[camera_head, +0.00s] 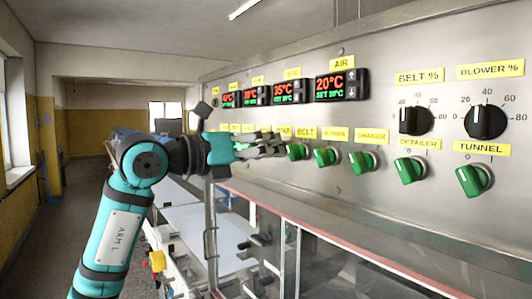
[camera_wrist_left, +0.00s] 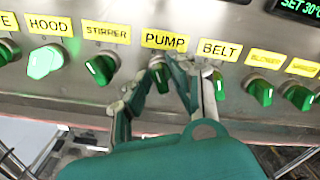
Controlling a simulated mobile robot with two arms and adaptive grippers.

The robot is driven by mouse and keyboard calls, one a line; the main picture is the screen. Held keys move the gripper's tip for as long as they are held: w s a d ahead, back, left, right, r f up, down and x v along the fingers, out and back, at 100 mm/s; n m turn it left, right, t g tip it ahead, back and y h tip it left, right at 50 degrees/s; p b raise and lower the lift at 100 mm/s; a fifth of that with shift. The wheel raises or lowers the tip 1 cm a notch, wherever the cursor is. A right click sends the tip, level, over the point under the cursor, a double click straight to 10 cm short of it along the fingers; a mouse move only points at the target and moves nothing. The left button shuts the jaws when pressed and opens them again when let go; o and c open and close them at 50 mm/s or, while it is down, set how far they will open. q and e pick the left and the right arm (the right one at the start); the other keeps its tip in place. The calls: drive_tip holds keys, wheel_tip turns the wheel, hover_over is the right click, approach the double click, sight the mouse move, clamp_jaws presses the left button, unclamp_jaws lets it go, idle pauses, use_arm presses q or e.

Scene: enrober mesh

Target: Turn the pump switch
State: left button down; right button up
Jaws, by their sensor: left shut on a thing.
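The pump switch (camera_wrist_left: 160,74) is a small green rotary knob on the steel panel, under the yellow PUMP label (camera_wrist_left: 165,41) in the left wrist view. My left gripper (camera_wrist_left: 165,82) is at this knob, with a finger on each side, and is shut on it. The fingers cover part of the knob, so its angle is hard to tell. In the head view my left gripper (camera_head: 280,146) reaches the panel from the left and hides the pump switch. My right gripper is in neither view.
The belt switch (camera_head: 298,151) is close to the right of my fingers. The stirrer switch (camera_wrist_left: 101,69) is to their left and the lit hood switch (camera_wrist_left: 45,61) farther left. Red and green displays (camera_head: 343,85) sit above. A conveyor with clear guards (camera_head: 300,235) lies below.

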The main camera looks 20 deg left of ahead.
use_arm(q)
drive_tip(key=shift+r+n, duration=0.15)
drive_tip(key=shift+n, duration=0.35)
drive_tip(key=c, duration=1.4)
unclamp_jaws()
drive_tip(key=shift+o, duration=0.2)
drive_tip(key=shift+s+a, duration=0.1)
drive_tip(key=v, duration=1.1)
drive_tip(key=shift+s+a, duration=0.3)
